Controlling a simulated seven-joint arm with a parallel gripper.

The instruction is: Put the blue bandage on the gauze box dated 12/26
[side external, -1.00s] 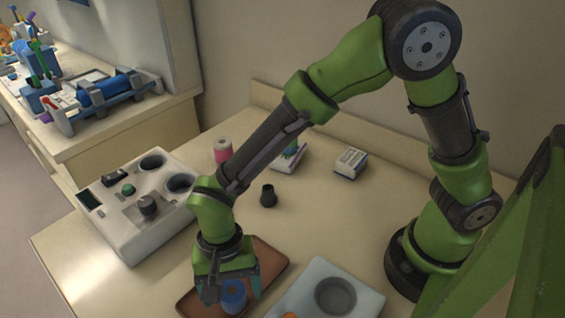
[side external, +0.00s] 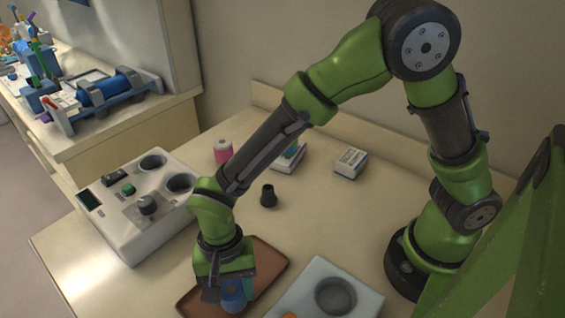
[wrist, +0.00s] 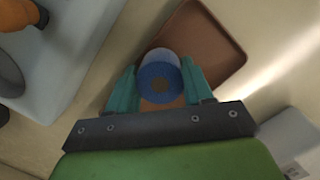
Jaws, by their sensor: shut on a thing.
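The blue bandage (side external: 234,293) is an upright roll over the brown tray (side external: 271,262). My gripper (side external: 231,288) points down with its teal fingers shut on the roll. In the wrist view the bandage (wrist: 160,74) sits between the two fingers (wrist: 160,84), its round blue end facing the camera. I cannot tell whether it still touches the tray. One white gauze box (side external: 351,162) stands bare at the back. Another box (side external: 287,166), with a teal roll (side external: 292,148) on it, is to its left, partly behind my arm. Neither date is legible.
A pink roll (side external: 223,151) and a small black cup (side external: 268,195) stand on the table. A white console (side external: 140,230) is at the left. A pale tray with a round recess (side external: 335,296) is at the front, with an orange thing (wrist: 18,14) in it. The table between is clear.

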